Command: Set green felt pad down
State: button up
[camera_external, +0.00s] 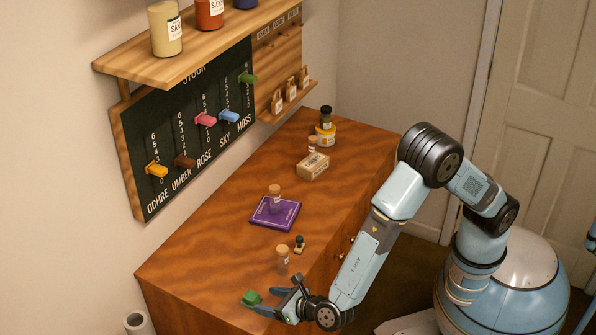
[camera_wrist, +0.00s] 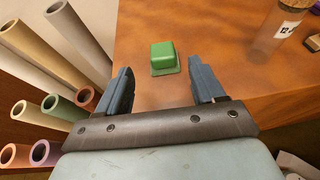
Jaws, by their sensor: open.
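A green felt pad (camera_wrist: 163,58) shows in the wrist view as a bright green block with a thin, darker green base. It rests on the wooden tabletop just beyond my fingertips. In the external view, the green pad (camera_external: 251,297) is near the front left end of the table. My gripper (camera_external: 272,300) is beside it, low over the tabletop. In the wrist view, my gripper (camera_wrist: 163,80) is open, with its two fingers wide apart and nothing between them. The pad looks clear of both fingers.
A purple pad (camera_external: 262,222) bears another corked bottle (camera_external: 274,199). A cardboard box (camera_external: 312,166) is farther back. Several rolled tubes (camera_wrist: 62,110) stand beyond the table's left edge.

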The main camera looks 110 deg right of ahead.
aim_at(252, 296)
jog(key=shift+x, duration=3.7)
jog(key=shift+d+r, duration=0.1)
jog(key=shift+r, duration=0.05)
jog(key=c, duration=1)
